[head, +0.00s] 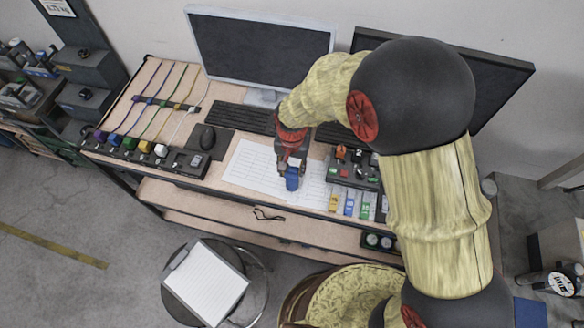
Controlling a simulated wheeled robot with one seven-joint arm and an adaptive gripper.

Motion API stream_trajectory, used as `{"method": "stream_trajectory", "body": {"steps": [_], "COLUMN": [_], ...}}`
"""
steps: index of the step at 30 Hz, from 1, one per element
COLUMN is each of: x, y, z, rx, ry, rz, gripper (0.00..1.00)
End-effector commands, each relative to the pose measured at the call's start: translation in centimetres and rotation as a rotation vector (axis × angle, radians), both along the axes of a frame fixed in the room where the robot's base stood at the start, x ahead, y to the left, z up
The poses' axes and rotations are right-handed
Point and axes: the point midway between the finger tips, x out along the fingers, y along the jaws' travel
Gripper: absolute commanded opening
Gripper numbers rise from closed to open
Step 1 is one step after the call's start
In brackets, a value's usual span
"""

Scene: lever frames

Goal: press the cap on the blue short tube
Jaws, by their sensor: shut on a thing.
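My gripper (291,165) points down over the white sheets at the middle of the desk. It is shut on a small blue piece (292,180) that shows just below the fingers. I cannot tell whether this piece is the short tube, its cap or both. I cannot tell whether it touches the sheet. Another blue piece (349,204) stands at the desk's front right, between a yellow piece (333,201) and a green piece (365,207). These are too small to tell whether they are tubes.
A dark block with coloured parts (354,164) sits right of my gripper. A keyboard (244,119) and monitor (262,50) stand behind. A mouse (203,138) and coloured plugs with cables (130,143) lie at left. White sheets (250,165) cover the middle. A clipboard (205,281) lies on a stool.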

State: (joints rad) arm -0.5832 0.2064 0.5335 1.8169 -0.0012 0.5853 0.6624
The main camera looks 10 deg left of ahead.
Motion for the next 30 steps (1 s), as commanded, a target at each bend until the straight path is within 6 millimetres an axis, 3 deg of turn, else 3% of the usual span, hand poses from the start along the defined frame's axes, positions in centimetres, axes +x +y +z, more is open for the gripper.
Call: {"method": "stream_trajectory", "body": {"steps": [4, 5, 15, 22, 30], "x": [0.00, 0.00, 0.00, 0.00, 0.00], "y": [0.00, 0.00, 0.00, 0.00, 0.00], "z": [0.01, 0.00, 0.00, -0.01, -0.01], "rx": [0.000, 0.000, 0.000, 0.000, 0.000], "ry": [0.000, 0.000, 0.000, 0.000, 0.000], "rz": [0.000, 0.000, 0.000, 0.000, 0.000], "gripper": [0.22, 0.36, 0.55, 0.56, 0.71]}}
